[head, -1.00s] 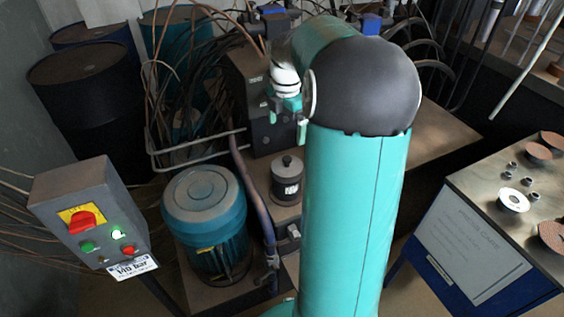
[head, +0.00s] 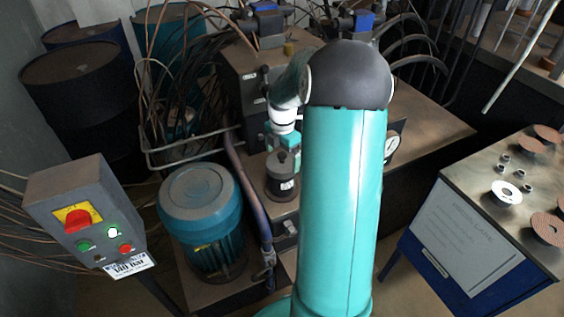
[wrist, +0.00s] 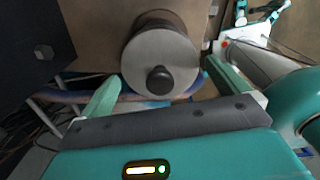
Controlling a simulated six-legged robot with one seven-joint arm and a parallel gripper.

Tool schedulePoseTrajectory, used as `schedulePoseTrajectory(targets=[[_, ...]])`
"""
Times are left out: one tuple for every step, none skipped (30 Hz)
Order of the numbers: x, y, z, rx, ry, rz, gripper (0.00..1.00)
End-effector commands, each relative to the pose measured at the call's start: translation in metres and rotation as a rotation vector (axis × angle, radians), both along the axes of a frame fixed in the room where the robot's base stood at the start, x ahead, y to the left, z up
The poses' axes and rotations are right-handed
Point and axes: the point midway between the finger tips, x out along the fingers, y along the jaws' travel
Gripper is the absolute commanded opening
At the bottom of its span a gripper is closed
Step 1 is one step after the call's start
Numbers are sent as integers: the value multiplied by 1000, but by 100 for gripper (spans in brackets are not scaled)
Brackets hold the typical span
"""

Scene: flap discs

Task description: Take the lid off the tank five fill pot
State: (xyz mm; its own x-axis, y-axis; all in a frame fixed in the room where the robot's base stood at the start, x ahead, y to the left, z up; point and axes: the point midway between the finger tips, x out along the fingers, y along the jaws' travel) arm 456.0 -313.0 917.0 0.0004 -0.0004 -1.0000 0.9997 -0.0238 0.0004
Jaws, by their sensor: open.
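The fill pot (head: 281,187) is a small dark cylinder with a pale label too small to read, standing upright on the tank unit. Its round lid (wrist: 150,50) has a black knob (wrist: 159,79) in the middle and is seated on the pot. My gripper (head: 284,142) is just above the pot in the head view, pointing down. In the wrist view its two teal fingers (wrist: 162,72) are apart, one on each side of the lid and knob, with nothing held. Whether the fingertips touch the lid I cannot tell.
A teal motor (head: 201,215) stands left of the pot, with a hose (head: 247,190) between. A grey control box (head: 85,215) is at the left. A dark block (head: 262,70) with cables stands behind. A bench with discs (head: 500,165) is at the right.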

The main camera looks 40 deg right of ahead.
Motion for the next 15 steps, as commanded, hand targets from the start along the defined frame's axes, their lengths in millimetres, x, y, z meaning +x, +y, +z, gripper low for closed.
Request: schedulePoseTrajectory(targets=[[0, 0, -4, 1, 2, 0, 100], [0, 0, -5, 1, 1, 0, 100], [0, 0, -5, 1, 1, 0, 100], [0, 0, -5, 0, 1, 0, 100], [0, 0, -5, 0, 1, 0, 100], [0, 0, -5, 0, 1, 0, 100], [0, 0, -5, 0, 0, 0, 100], [0, 0, -5, 0, 1, 0, 100], [0, 0, -5, 0, 0, -1, 92], [0, 0, -5, 0, 0, -1, 86], [0, 0, -5, 0, 0, -1, 80], [0, 0, -5, 0, 0, -1, 72], [0, 0, -5, 0, 0, -1, 67], [0, 0, -5, 0, 0, -1, 63], [0, 0, -5, 0, 0, -1, 63]])
